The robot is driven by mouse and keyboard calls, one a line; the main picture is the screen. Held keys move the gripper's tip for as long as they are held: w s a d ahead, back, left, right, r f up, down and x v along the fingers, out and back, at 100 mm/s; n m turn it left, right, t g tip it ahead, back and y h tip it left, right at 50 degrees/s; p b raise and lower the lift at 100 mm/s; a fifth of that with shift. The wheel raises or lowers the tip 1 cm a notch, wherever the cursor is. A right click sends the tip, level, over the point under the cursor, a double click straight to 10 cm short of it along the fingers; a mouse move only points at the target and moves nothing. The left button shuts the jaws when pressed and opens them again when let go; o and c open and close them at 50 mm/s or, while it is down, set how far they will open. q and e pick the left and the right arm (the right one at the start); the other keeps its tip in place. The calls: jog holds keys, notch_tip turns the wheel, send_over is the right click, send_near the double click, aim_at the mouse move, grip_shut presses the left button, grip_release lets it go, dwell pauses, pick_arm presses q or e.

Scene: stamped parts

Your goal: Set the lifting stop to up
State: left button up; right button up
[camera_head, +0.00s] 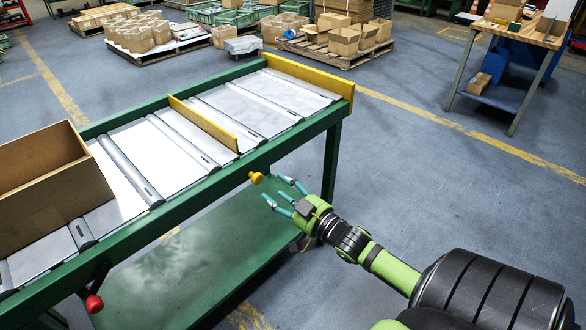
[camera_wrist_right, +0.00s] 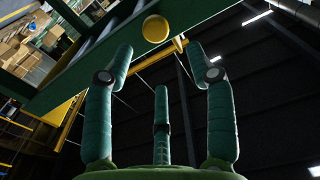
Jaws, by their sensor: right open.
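A yellow plate (camera_head: 204,123), which looks like the lifting stop, stands on edge across the middle of the roller conveyor (camera_head: 225,167). How far it is raised is hard to tell. A yellow knob (camera_head: 256,178) sticks out from the conveyor's near green side rail, close to the plate's near end. My right gripper (camera_head: 283,194) is open and empty, just right of the knob, with its fingers pointing towards it. In the right wrist view the knob (camera_wrist_right: 155,28) shows beyond the spread fingertips (camera_wrist_right: 167,62), apart from them. My left gripper is not in view.
An open cardboard box (camera_head: 50,185) sits on the rollers at left. A red-knobbed lever (camera_head: 94,303) hangs from the near rail. A fixed yellow end plate (camera_head: 310,75) closes the far end. A green lower shelf (camera_head: 190,275) lies below.

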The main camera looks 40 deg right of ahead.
jog(key=s, duration=0.4)
jog(key=shift+s+d+r, duration=0.1)
jog(key=shift+s+d, duration=0.05)
jog(key=shift+s, duration=0.2)
jog(key=s+f+m+g+h+p, duration=0.1)
jog(key=s+f+g+p, duration=0.3)
jog(key=f, duration=0.9)
jog(key=s+f+m+g+h+p, duration=0.1)
jog(key=s+f+g+p, duration=0.25)
jog(key=s+f, duration=0.65)
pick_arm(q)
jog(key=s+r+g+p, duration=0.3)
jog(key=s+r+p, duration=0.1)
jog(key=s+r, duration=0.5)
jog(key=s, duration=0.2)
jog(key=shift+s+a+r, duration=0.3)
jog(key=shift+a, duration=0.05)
pick_arm(e)
jog(key=s+a+f+n+g, duration=0.1)
jog(key=s+a+f+g, duration=0.3)
jog(key=s+a+f, duration=0.3)
jog(key=s+a+f+n+g, duration=0.2)
jog(key=s+a+f+g, duration=0.3)
jog(key=s, duration=1)
notch_tip(320, 180, down, 3)
jog(key=shift+s+a+f+n+y, duration=0.1)
jog(key=shift+s+a+n+y, duration=0.25)
jog(key=shift+a, duration=0.7)
jog(key=shift+w+g, duration=0.15)
jog(key=shift+g, duration=0.1)
